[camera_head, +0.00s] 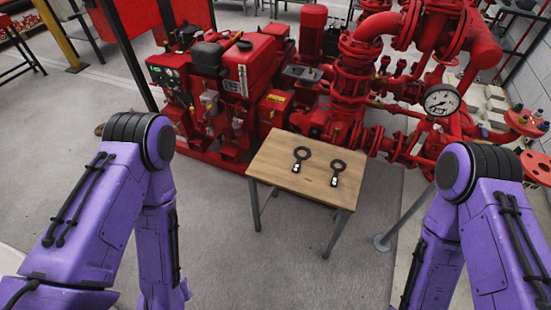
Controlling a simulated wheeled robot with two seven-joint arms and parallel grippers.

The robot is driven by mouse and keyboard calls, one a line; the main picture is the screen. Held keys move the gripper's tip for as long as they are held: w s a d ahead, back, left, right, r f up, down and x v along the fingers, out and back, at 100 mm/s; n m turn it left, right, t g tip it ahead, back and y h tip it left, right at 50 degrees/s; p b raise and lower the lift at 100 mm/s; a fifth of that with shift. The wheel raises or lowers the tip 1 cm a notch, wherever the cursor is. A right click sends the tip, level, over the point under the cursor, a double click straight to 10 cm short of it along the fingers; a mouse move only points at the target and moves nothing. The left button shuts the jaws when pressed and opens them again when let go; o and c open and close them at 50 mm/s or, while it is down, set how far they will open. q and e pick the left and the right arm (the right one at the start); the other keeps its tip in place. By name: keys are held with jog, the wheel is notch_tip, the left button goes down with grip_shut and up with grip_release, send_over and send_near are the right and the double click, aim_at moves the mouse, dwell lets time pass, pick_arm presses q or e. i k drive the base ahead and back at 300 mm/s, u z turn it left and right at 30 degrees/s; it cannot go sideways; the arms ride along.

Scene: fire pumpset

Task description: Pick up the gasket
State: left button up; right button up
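Two dark ring-shaped pieces with short handles, which look like gaskets, lie on a small wooden table (285,180). The left gasket (301,154) and the right gasket (338,168) are apart from each other, each with a small white part at its near end. Both lie flat on the tabletop and nothing touches them. My two purple arms hang down on either side of the table. Both grippers are below the frame or hidden, so I cannot see their fingers.
A red engine and pump set (225,85) stands close behind the table. Red pipework (355,75) with a round pressure gauge (441,101) rises behind and to the right. A grey post base (382,242) stands right of the table. Grey floor in front is clear.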

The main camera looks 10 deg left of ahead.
aim_at(297, 166)
jog(key=u, duration=0.6)
jog(key=i, duration=1.2)
jog(key=z, duration=0.55)
